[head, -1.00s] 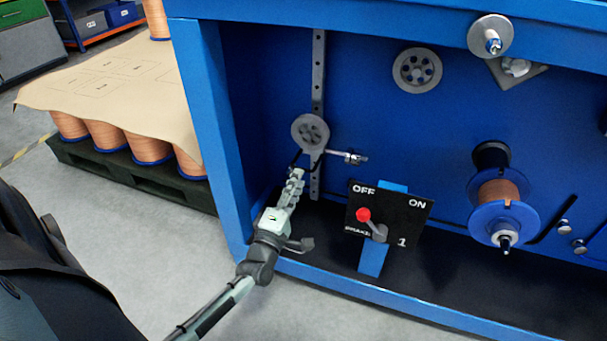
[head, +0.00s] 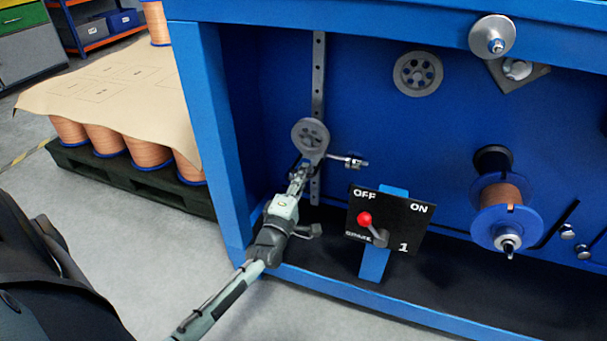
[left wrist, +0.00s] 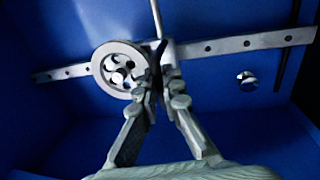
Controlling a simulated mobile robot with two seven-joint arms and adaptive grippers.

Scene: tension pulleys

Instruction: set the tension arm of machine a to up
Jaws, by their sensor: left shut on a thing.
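The tension arm (head: 347,160) sticks out to the right below a grey pulley (head: 310,137) on an upright perforated rail in the blue machine. In the left wrist view its thin rod (left wrist: 157,20) runs to the top edge, beside the pulley (left wrist: 118,70). My left gripper (head: 300,172) is just below the pulley, shut on the tension arm at the rod's inner end. Its fingers (left wrist: 160,75) hide the held part in the left wrist view. My right gripper is not in view.
A black OFF/ON panel (head: 408,231) with a red-knobbed lever (head: 366,219) stands right of my left gripper. The machine's blue left post (head: 213,130) is close to its left. A copper spool (head: 499,194) sits further right.

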